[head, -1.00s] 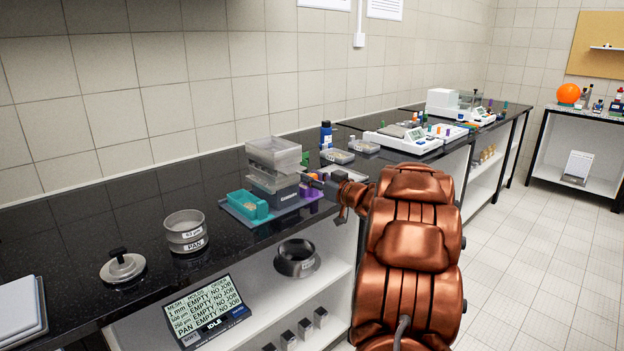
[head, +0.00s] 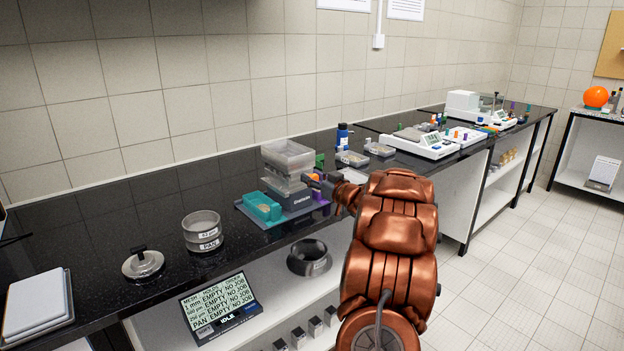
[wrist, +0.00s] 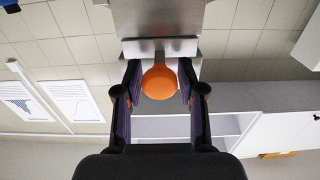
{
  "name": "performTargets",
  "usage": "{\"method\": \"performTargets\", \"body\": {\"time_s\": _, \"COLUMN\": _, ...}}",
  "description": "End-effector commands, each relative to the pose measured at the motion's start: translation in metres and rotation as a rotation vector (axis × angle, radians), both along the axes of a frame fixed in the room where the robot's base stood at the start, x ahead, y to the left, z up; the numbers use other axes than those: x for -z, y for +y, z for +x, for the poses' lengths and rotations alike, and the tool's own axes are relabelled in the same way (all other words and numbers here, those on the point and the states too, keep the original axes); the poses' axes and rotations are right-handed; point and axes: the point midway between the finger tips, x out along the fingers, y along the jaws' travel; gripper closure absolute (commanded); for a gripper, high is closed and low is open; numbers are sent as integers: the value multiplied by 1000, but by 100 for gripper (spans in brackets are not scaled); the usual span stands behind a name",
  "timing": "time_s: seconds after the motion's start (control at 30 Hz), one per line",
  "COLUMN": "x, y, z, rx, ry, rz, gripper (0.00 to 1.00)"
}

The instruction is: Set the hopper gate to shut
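The hopper (head: 287,156), a clear box on a grey feeder body (head: 292,198), stands on the black bench. An orange knob (wrist: 160,82) shows in the wrist view in front of a metal plate (wrist: 160,47); it looks like the gate's handle. My gripper (wrist: 159,88) has its two purple-padded fingers on either side of the knob, with narrow gaps showing, so it looks open around it. In the head view my gripper (head: 318,180) is at the hopper's right side and hides most of the knob. The gate's position cannot be read.
A teal tray (head: 262,207) sits at the feeder's left. Sieves (head: 202,231), a lid (head: 143,264) and a display reading IDLE (head: 220,306) are further left. Bench between sieves and wall is clear.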

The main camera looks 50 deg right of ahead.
Motion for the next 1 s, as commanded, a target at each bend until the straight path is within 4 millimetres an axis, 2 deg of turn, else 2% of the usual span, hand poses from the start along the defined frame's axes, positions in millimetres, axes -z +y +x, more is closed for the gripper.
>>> {"method": "performTargets", "body": {"time_s": 0.03, "x": 0, "y": 0, "z": 0, "rx": 0, "ry": 0, "rz": 0, "gripper": 52}}
{"method": "performTargets", "body": {"time_s": 0.13, "x": 0, "y": 0, "z": -1, "rx": 1, "ry": 0, "rz": 0, "gripper": 44}}
{"method": "performTargets", "body": {"time_s": 0.53, "x": 0, "y": 0, "z": -8, "rx": 2, "ry": 0, "rz": 1, "gripper": 44}}
{"method": "performTargets", "body": {"time_s": 0.67, "x": -1, "y": 2, "z": -26, "rx": 4, "ry": 0, "rz": 2, "gripper": 44}}
{"method": "performTargets", "body": {"time_s": 1.0, "x": 1, "y": 14, "z": -88, "rx": 5, "ry": 1, "rz": 2, "gripper": 44}}
